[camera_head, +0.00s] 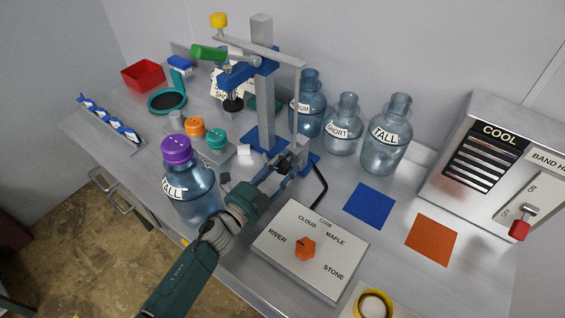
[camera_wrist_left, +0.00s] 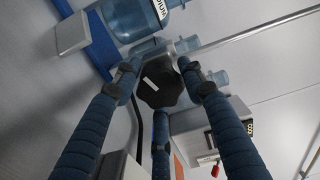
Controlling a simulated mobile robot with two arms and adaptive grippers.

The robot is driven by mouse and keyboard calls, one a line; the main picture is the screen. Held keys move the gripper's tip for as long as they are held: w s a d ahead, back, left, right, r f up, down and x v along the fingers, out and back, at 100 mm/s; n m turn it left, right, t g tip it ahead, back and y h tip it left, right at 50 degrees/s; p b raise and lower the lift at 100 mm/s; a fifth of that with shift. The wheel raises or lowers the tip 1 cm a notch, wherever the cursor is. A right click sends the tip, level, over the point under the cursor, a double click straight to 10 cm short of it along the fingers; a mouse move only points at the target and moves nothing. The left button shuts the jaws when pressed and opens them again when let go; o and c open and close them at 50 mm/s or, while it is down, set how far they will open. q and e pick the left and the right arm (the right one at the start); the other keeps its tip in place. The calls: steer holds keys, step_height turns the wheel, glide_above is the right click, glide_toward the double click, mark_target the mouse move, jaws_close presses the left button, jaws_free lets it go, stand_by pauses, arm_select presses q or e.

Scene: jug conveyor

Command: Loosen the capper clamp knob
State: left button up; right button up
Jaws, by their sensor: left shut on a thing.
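The capper has a grey post (camera_head: 263,95) on a blue base, with a green handle (camera_head: 207,53) and a yellow knob (camera_head: 218,20) at the top. My left gripper (camera_head: 287,166) reaches the lower part of the capper from the front. In the left wrist view its three blue-padded fingers are closed around a dark, faceted clamp knob (camera_wrist_left: 161,84). Whether the knob is tight or loose cannot be seen. My right gripper is not in view.
A purple-capped tall jug (camera_head: 189,192) stands close to the left of my arm. Several uncapped jugs (camera_head: 384,140) stand behind the capper at right. A code panel (camera_head: 325,262) with an orange dial lies in front. Blue (camera_head: 370,205) and orange (camera_head: 432,239) mats are empty.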

arm_select(q)
steer(key=shift+n, duration=1)
steer(key=o, duration=1.2)
steer(key=shift+c, duration=0.2)
step_height(320, 180, up, 10)
steer(key=shift+f, duration=0.1)
